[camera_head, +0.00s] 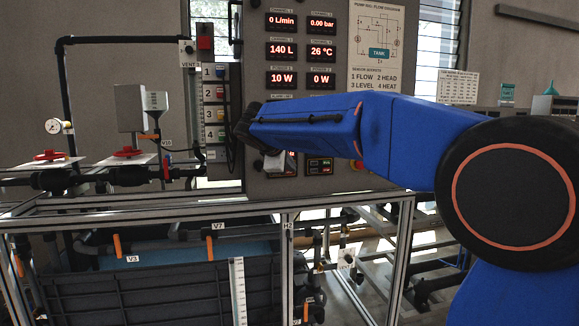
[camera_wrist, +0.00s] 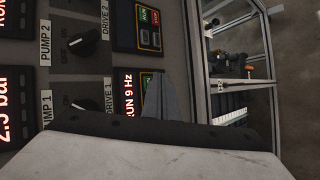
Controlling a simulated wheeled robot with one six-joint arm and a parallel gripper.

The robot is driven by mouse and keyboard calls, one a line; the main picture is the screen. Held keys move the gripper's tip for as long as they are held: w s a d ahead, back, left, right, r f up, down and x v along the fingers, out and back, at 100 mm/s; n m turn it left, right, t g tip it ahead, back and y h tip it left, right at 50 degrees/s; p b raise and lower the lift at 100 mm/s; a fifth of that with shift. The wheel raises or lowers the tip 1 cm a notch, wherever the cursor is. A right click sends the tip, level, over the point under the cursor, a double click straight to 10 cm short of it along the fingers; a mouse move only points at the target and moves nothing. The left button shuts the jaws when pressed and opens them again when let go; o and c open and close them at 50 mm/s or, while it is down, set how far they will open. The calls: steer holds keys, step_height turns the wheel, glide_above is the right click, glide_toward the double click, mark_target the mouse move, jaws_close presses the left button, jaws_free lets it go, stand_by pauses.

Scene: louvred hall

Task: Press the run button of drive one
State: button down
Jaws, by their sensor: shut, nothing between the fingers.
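Drive one (camera_wrist: 128,95) shows in the wrist view as a dark unit on the grey panel, beside the label DRIVE 1, turned sideways. Its lit display reads RUN 9 Hz. A sliver of green shows at its edge by my fingers, which hide most of its buttons. My gripper (camera_wrist: 162,98) is shut and empty, its tips over the button side of drive one. I cannot tell whether they touch it. Drive two (camera_wrist: 148,28), with a green run button and a red button, is above it in the wrist view. In the head view my arm hides much of this area.
Knobs for PUMP 1 (camera_wrist: 85,103) and PUMP 2 (camera_wrist: 84,42) sit beside the drives. Red number displays (camera_head: 281,50) are higher on the panel. A metal frame (camera_head: 200,212) with pipes and a dark tank (camera_head: 165,290) stands below and left.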

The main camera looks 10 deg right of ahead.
stand_by(0.3)
steer(key=s, duration=0.5)
stand_by(0.4)
stand_by(0.4)
steer(key=s+d+f+m+g+y, duration=0.1)
steer(key=s+d+f+m, duration=0.2)
steer(key=s+f, duration=0.55)
steer(key=s+d+f+m+g+y, duration=0.25)
steer(key=s+d+f, duration=0.2)
steer(key=s, duration=0.75)
steer(key=s+d+f+m+g+y, duration=0.15)
steer(key=s+f+m, duration=0.25)
steer(key=s+f, duration=0.5)
steer(key=s+f+m, duration=0.1)
steer(key=s+f, duration=0.2)
steer(key=s, duration=0.3)
steer(key=s+a+f+m+y, duration=0.1)
steer(key=s+f+m, duration=0.1)
steer(key=s+f, duration=0.2)
steer(key=shift+s, duration=0.85)
